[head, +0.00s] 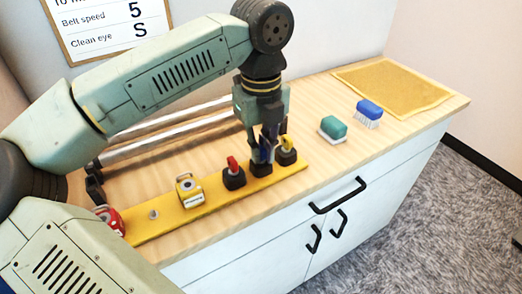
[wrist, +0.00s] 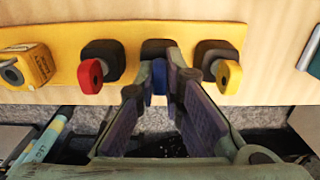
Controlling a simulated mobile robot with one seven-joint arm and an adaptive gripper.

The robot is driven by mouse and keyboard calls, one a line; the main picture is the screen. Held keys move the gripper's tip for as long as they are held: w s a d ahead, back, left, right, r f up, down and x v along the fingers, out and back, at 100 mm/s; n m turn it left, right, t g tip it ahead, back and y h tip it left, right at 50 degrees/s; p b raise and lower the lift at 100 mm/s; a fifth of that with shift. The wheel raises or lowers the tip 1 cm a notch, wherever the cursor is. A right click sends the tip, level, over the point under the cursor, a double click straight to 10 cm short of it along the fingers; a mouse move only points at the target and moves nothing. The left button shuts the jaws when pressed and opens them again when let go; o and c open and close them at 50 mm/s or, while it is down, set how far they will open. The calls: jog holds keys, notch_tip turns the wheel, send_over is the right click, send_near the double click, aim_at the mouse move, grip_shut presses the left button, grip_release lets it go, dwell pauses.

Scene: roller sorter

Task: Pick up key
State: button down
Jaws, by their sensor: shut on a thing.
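A blue key (wrist: 159,78) stands in a black holder (wrist: 159,47) on a yellow strip, between a red key (wrist: 89,76) on its left and a yellow key (wrist: 228,76) on its right. My gripper (wrist: 161,70) is shut on the blue key, with one finger on each side of it. In the head view my gripper (head: 264,146) points down over the strip, and its fingers mostly hide the blue key. The red key (head: 233,164) and the yellow key (head: 287,143) stand in their own black holders, beside my fingers. The blue key appears still seated in its holder.
The yellow strip (head: 212,205) also bears a yellow padlock-like block (head: 189,190) and a red object (head: 110,219). Metal rollers (head: 170,128) lie behind it. A green brush (head: 332,128), a blue brush (head: 368,113) and a yellow mat (head: 390,84) are to the right.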

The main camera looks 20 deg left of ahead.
jog(key=shift+r, duration=0.1)
jog(key=r+b, duration=0.1)
jog(key=r, duration=0.2)
jog(key=shift+s+a+r+b, duration=0.1)
jog(key=shift+s+a+b, duration=0.1)
jog(key=shift+b, duration=0.2)
jog(key=s+a+r+b, duration=0.1)
jog(key=s+a+b, duration=0.1)
jog(key=s, duration=0.5)
jog(key=s+a+r+b, duration=0.1)
jog(key=s+a+b, duration=0.1)
jog(key=s, duration=0.6)
jog(key=shift+d+r+p, duration=0.15)
jog(key=shift+r+p, duration=1.8)
jog(key=shift+r, duration=0.15)
